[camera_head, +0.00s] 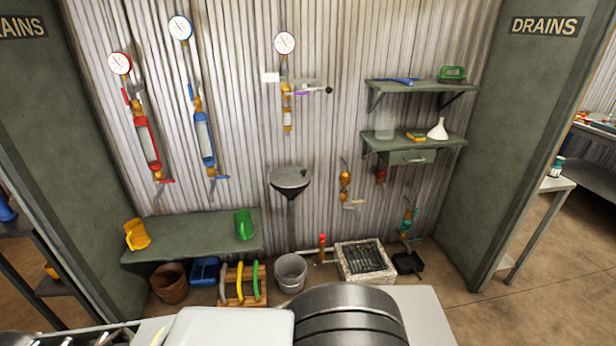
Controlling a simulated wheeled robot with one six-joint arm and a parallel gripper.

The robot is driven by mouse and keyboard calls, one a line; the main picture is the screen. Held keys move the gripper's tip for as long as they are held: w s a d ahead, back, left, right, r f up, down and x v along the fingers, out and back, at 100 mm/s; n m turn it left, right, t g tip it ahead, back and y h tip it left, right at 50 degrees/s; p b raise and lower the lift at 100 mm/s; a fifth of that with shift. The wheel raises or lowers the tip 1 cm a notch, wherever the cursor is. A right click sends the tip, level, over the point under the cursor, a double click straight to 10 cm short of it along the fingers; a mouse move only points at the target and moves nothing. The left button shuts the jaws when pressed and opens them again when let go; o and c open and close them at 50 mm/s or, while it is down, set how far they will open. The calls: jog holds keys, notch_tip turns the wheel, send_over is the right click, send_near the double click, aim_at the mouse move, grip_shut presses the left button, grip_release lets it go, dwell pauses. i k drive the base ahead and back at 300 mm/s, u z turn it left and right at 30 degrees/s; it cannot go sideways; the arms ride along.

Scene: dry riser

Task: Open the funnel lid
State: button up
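A dark grey funnel (291,192) is mounted against the corrugated wall, near the middle of the view, with a pipe running down below it. A flat dark cover shows across its top and looks shut, with a small light spot near its right rim. A hinge or handle is too small to make out. My gripper is not in view; only pale and grey parts of my own body show along the bottom edge.
Gauges with red (147,142) and blue (204,138) tubes hang left of the funnel. A green bench (188,236) stands below them. A metal bucket (291,273) and a grated drain (366,261) are on the floor. Shelves (414,141) jut out at right. Partitions close both sides.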

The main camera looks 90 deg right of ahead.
aim_at(290, 176)
jog(key=z, duration=3.1)
jog(key=k, duration=0.25)
jog(key=z, duration=1.95)
jog(key=i, duration=0.2)
jog(key=u, duration=1.3)
jog(key=i, duration=1.25)
jog(key=u, duration=1.45)
jog(key=i, duration=0.6)
jog(key=u, duration=0.45)
